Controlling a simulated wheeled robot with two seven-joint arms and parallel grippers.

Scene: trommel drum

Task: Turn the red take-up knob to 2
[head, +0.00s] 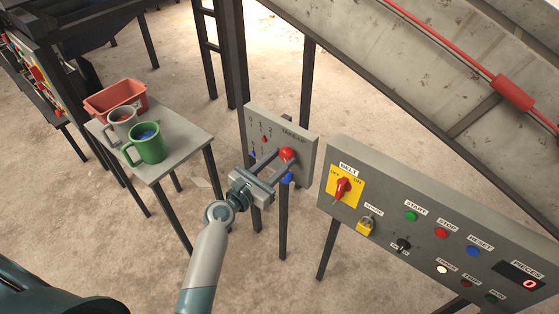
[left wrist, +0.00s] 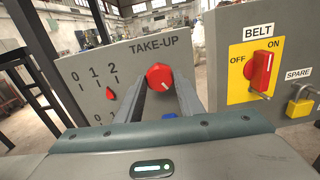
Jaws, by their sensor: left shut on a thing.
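The red take-up knob (head: 286,154) is at the upper right of the grey TAKE-UP panel (head: 308,148). In the left wrist view the knob (left wrist: 160,76) shows a white mark at its lower right. My left gripper (head: 283,164) is shut on the knob, with one finger on each side. In the left wrist view a small red pointer (left wrist: 110,93) sits below the 0, 1, 2 scale, nearest the 1 mark. A blue knob (head: 287,179) is just below, partly hidden by the gripper. My right gripper is out of view.
A control panel with a yellow BELT switch plate (head: 345,187) and padlock (head: 366,225) stands close on the right. A small table (head: 185,150) on the left holds a green mug (head: 147,143), a grey mug (head: 121,124) and a red bin (head: 115,97).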

